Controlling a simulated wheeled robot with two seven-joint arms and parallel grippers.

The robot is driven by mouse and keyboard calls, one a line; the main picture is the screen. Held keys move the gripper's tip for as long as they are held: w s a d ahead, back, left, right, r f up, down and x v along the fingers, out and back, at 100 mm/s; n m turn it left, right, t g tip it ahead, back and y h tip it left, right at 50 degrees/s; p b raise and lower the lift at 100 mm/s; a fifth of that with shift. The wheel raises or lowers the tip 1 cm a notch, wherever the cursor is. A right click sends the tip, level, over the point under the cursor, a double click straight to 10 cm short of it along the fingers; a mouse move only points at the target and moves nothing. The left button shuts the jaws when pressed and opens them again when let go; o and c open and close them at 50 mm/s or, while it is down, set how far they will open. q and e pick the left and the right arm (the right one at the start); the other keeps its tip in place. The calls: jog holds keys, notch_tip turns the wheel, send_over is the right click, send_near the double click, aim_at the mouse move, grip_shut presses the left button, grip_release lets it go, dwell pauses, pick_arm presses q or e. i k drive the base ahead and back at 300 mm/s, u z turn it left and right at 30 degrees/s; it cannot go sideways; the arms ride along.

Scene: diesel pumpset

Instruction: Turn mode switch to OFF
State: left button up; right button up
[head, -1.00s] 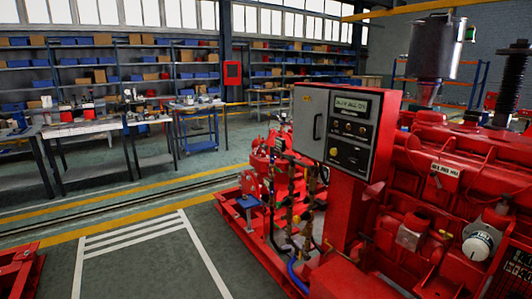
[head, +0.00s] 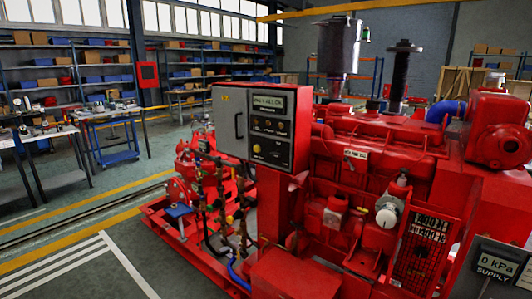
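The control panel (head: 229,124) is a grey-fronted box on a red pedestal, near the middle of the head view. Its black control face (head: 271,128) carries a small lit display (head: 267,102), a row of small knobs or lamps and a yellowish button lower left. The mode switch cannot be told apart from the other small controls at this size, nor can its position be read. Neither of my grippers shows in the head view.
The red diesel pumpset (head: 370,160) fills the right and centre. A gauge sign reading 0 kPa SUPPLY (head: 497,266) stands at lower right. Workbenches (head: 40,150) and shelves line the left and back. Open floor (head: 70,270) lies at lower left, with painted lines.

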aim_at(277, 153)
jog(key=u, duration=0.05)
jog(key=i, duration=0.95)
jog(key=z, duration=0.6)
